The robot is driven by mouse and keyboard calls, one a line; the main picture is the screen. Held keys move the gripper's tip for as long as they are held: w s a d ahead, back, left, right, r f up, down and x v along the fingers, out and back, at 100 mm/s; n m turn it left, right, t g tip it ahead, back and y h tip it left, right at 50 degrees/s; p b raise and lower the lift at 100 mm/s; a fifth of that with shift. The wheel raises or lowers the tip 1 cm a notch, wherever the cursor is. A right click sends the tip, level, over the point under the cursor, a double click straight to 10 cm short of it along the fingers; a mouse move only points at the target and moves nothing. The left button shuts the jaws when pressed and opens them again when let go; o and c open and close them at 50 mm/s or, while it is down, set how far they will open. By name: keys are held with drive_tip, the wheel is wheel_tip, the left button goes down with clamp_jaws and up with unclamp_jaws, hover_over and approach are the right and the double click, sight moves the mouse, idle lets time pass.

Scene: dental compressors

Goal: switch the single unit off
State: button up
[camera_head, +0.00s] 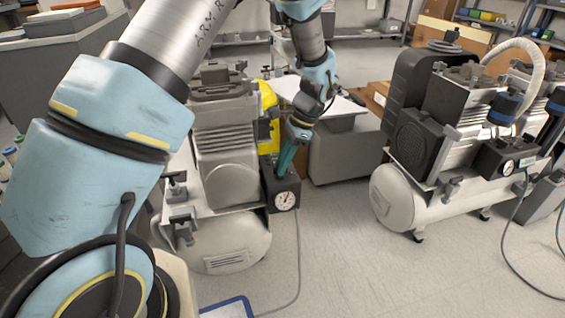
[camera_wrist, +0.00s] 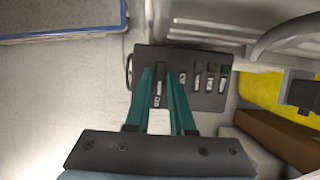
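The single compressor unit (camera_head: 228,180) stands left of centre in the head view, partly behind my arm. Its dark control box (camera_head: 285,196) has a round gauge on the front. In the wrist view, the top of this box (camera_wrist: 210,98) shows a row of several small switches. My gripper (camera_head: 282,170) points down at the box top. In the wrist view, the two teal fingers of my gripper (camera_wrist: 160,72) are apart over the left part of the box, with one switch (camera_wrist: 158,90) showing between them. I cannot tell whether the fingertips touch the box.
A twin compressor (camera_head: 450,150) stands on the right, with hoses and its own gauge box. A grey cabinet (camera_head: 345,155) and a yellow object (camera_head: 268,115) are behind the single unit. A blue-edged board (camera_head: 228,308) lies on the floor. Floor between the compressors is mostly clear.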

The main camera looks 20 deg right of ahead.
clamp_jaws()
drive_tip(key=shift+r+n+p, duration=0.1)
drive_tip(key=shift+n+p, duration=0.2)
drive_tip(key=shift+p, duration=0.1)
drive_tip(key=n+g+p, duration=0.1)
drive_tip(key=n+p, duration=0.1)
drive_tip(key=p, duration=0.1)
drive_tip(key=shift+w+r, duration=0.1)
drive_tip(key=shift+r, duration=0.05)
drive_tip(key=n+g+p, duration=0.2)
drive_tip(key=n+p, duration=0.1)
drive_tip(key=n, duration=0.2)
drive_tip(key=shift+w+p, duration=0.1)
drive_tip(key=shift+p, duration=0.25)
drive_tip(key=n+h+p, duration=0.1)
drive_tip(key=n, duration=0.1)
drive_tip(key=n+g+h+p, duration=0.1)
drive_tip(key=n, duration=0.2)
drive_tip(key=shift+w+a+g+p, duration=0.1)
drive_tip(key=shift+g+p, duration=0.2)
drive_tip(key=shift+p, duration=0.1)
drive_tip(key=n+h+p, duration=0.1)
drive_tip(key=n, duration=0.4)
drive_tip(key=shift+a+f+h+p, duration=0.1)
drive_tip(key=shift+f+h+p, duration=0.1)
drive_tip(key=shift+h+p, duration=0.2)
drive_tip(key=shift+w+n, duration=0.1)
drive_tip(key=shift+n, duration=0.2)
